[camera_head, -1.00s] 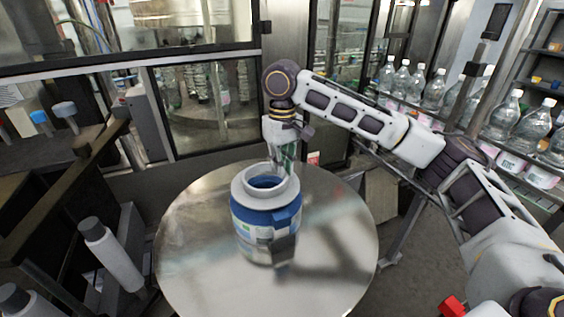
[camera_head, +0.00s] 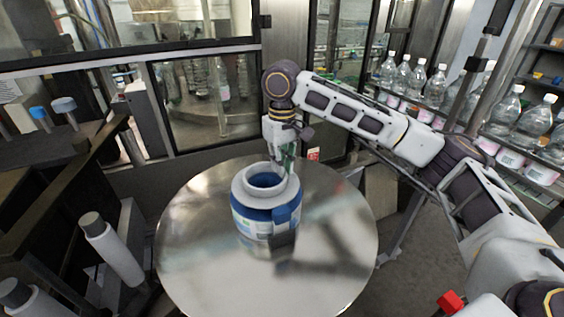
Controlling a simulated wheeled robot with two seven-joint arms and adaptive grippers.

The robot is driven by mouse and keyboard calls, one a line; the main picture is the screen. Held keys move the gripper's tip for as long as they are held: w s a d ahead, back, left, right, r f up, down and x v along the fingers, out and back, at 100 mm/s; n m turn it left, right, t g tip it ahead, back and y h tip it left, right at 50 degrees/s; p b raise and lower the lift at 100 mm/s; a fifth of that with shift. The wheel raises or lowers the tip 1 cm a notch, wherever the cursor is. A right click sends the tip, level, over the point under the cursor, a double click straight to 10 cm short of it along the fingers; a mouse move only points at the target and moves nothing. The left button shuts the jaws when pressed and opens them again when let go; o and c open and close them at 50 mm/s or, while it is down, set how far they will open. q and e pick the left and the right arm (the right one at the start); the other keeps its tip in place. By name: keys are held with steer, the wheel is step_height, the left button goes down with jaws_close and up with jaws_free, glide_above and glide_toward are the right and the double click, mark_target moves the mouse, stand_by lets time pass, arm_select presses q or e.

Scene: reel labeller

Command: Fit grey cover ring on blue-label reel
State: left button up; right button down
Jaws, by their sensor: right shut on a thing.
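The blue-label reel (camera_head: 262,228) stands upright on a round metal table (camera_head: 195,265), with a white and blue label round its side. The pale grey cover ring (camera_head: 248,190) is at the reel's top, roughly level and round its opening, where blue shows inside. I cannot tell whether the ring is fully seated or slightly above the reel. My right gripper (camera_head: 285,170) points down at the ring's far right edge and is shut on it; its fingertips are partly hidden behind the rim. My left gripper is not in view.
The rest of the round table is clear. Glass-fronted machine panels (camera_head: 200,95) stand behind it. Clear bottles (camera_head: 508,110) line a rail at the right. Grey-capped cylinders (camera_head: 112,248) and dark machine frames are at the left.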

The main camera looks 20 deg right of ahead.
steer(key=shift+f, duration=1.1)
steer(key=c, duration=1.4)
jaws_free()
steer(key=shift+r, duration=6)
steer(key=shift+s, duration=0.1)
